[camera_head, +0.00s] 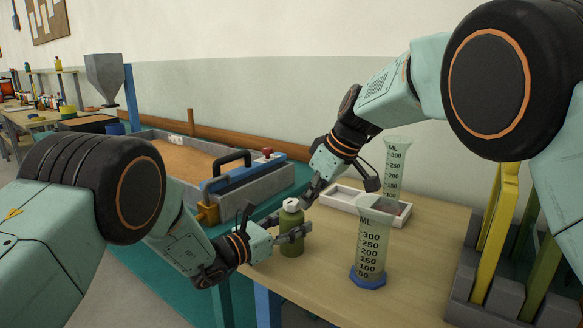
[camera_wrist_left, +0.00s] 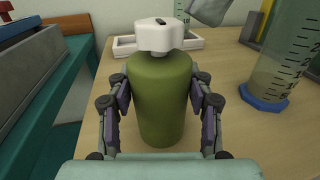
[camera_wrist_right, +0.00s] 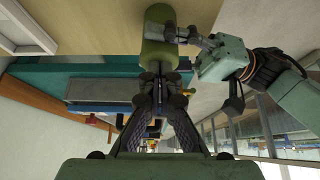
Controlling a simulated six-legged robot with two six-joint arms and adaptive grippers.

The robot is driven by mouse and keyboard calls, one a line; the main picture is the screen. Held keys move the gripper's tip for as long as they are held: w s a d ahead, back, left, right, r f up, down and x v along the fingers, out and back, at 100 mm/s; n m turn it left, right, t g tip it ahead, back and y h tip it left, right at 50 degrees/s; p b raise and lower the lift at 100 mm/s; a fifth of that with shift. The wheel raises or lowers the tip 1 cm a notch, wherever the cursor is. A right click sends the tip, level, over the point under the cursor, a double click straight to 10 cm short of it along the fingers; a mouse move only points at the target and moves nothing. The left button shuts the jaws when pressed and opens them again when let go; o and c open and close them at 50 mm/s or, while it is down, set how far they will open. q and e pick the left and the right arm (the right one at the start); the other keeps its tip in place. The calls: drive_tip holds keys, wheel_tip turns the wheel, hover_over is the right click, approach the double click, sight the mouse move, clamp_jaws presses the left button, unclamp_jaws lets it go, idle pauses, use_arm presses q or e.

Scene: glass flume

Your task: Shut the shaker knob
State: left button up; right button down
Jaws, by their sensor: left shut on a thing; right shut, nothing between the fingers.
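The shaker is a green bottle (camera_head: 291,232) with a white knob (camera_head: 292,205) on top, standing upright on the wooden table. In the left wrist view the bottle (camera_wrist_left: 162,100) is between the two fingers of my left gripper (camera_wrist_left: 162,100), which is shut on its body. The knob (camera_wrist_left: 160,38) shows a small dark mark on its top. My right gripper (camera_head: 308,199) is shut and empty, close to the right of the knob; whether it touches cannot be told. In the right wrist view its closed fingertips (camera_wrist_right: 160,75) hide the knob, and the green bottle (camera_wrist_right: 158,22) shows beyond.
A graduated cylinder with a blue base (camera_head: 368,276) stands right of the shaker, and another cylinder (camera_head: 394,170) behind it. A white tray (camera_head: 345,197) lies behind the shaker. The table front is clear.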

drive_tip(key=shift+r, duration=2.7)
use_arm(q)
drive_tip(key=o, duration=1.3)
drive_tip(key=shift+o, duration=0.2)
drive_tip(key=shift+a, duration=0.2)
drive_tip(key=v, duration=1.1)
drive_tip(key=shift+s+a, duration=0.25)
drive_tip(key=shift+s, duration=0.1)
